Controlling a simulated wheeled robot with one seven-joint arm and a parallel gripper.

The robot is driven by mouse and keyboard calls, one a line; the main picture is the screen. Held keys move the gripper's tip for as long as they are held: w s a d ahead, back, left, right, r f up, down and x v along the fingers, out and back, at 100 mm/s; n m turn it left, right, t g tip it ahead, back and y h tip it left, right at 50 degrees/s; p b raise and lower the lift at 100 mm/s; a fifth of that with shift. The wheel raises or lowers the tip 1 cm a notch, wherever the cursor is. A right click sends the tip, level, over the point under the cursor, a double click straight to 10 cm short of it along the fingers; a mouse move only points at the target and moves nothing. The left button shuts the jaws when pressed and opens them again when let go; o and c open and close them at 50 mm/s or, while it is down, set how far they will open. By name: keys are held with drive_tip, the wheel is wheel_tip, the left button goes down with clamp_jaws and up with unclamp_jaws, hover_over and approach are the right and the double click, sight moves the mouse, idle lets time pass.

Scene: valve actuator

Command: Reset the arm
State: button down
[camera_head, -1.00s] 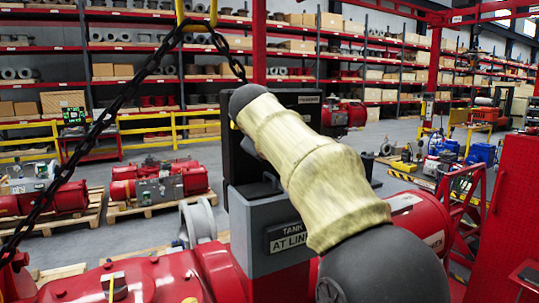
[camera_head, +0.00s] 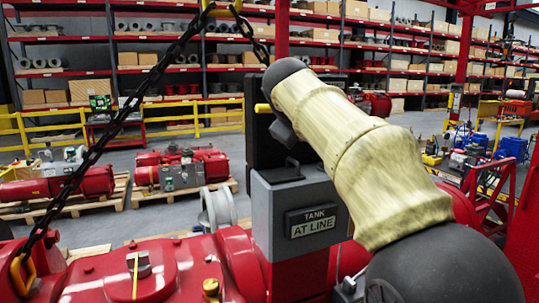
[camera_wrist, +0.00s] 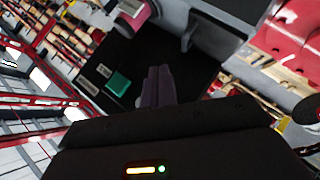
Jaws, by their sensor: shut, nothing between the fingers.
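My arm (camera_head: 365,160), in a pale yellow sleeve with dark rounded ends, crosses the right half of the head view. It covers part of a dark upright panel behind it. My gripper (camera_wrist: 157,86) shows in the wrist view with its two dark fingers together and nothing between them. The fingers appear in front of a black panel (camera_wrist: 98,92) with a green patch (camera_wrist: 118,83) and pale labels. The gap between fingers and panel is unclear. In the head view I cannot make out the fingers.
Red machinery (camera_head: 150,268) fills the lower left foreground. A dark chain (camera_head: 125,110) hangs diagonally at left. Red motors (camera_head: 180,168) sit on pallets behind, with yellow railings (camera_head: 215,115) and loaded shelves (camera_head: 130,50) beyond. Grey floor shows between the pallets and railings.

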drive_tip(key=f, duration=0.3)
drive_tip(key=f+g, duration=0.1)
drive_tip(key=f, duration=0.3)
drive_tip(key=f+g+y, duration=0.1)
drive_tip(key=f, duration=0.3)
drive_tip(key=shift+s+d+f+m, duration=0.15)
drive_tip(key=shift+s+d+m, duration=0.1)
drive_tip(key=shift+d+m, duration=0.15)
drive_tip(key=s+d+f+m+g+b, duration=0.1)
drive_tip(key=s+f+m+g+b, duration=0.1)
drive_tip(key=s+f, duration=0.6)
drive_tip(key=s+d+f+m+g+y+b, duration=0.1)
drive_tip(key=s+f, duration=0.7)
drive_tip(key=f, duration=1)
drive_tip(key=s+d+f+m+g+y+b, duration=0.1)
drive_tip(key=s+d+f+m+g+b, duration=0.1)
drive_tip(key=s+f, duration=0.7)
wheel_tip(320, 180, down, 4)
drive_tip(key=shift+d+f+m+g+b, duration=0.15)
drive_tip(key=shift+m+g+b, duration=0.6)
drive_tip(key=shift+m, duration=0.45)
